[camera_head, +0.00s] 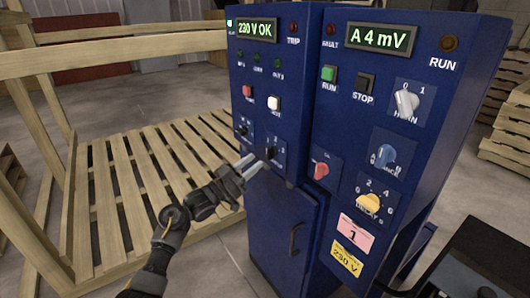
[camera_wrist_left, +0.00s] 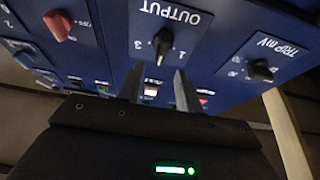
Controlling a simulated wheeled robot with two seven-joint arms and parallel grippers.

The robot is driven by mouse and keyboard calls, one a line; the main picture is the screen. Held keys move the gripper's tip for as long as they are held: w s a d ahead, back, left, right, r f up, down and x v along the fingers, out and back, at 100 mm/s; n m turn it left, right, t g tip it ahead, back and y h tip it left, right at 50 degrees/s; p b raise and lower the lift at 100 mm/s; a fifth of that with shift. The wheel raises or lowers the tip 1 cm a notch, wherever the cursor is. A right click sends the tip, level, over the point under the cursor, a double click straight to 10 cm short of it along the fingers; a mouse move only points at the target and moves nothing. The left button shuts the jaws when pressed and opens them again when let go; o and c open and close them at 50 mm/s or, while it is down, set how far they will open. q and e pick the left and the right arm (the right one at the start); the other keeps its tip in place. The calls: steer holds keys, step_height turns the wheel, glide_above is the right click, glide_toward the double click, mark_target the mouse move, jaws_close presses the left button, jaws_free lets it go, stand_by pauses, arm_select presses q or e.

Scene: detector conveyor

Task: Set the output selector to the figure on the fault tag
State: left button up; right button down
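The output selector is a small black knob (camera_head: 270,152) on the lower left panel of the blue cabinet. In the left wrist view the knob (camera_wrist_left: 162,42) appears upside down under its OUTPUT label, with a 3 and a 1 on either side. Its pointer runs roughly between these figures; the exact setting is hard to tell. A pink tag (camera_head: 355,235) low on the right cabinet reads 1. My left gripper (camera_head: 250,164) is open and empty, its fingertips just short of the knob. Its fingers also show apart in the left wrist view (camera_wrist_left: 158,85). My right gripper is not seen.
A similar dark knob labelled TRIP mV (camera_wrist_left: 260,70) is beside the selector. A red knob (camera_head: 320,171) and a yellow knob (camera_head: 369,202) are on the right cabinet. A yellow label (camera_head: 347,258) reads 230 V. Wooden pallets (camera_head: 130,185) stand at left.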

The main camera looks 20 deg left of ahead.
mark_target(271, 153)
arm_select(q)
steer(key=x, duration=0.5)
steer(key=shift+w+d, duration=0.25)
steer(key=shift+w, duration=0.05)
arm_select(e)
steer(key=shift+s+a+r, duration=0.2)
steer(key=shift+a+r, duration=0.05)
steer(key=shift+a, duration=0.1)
arm_select(q)
steer(key=shift+c, duration=0.2)
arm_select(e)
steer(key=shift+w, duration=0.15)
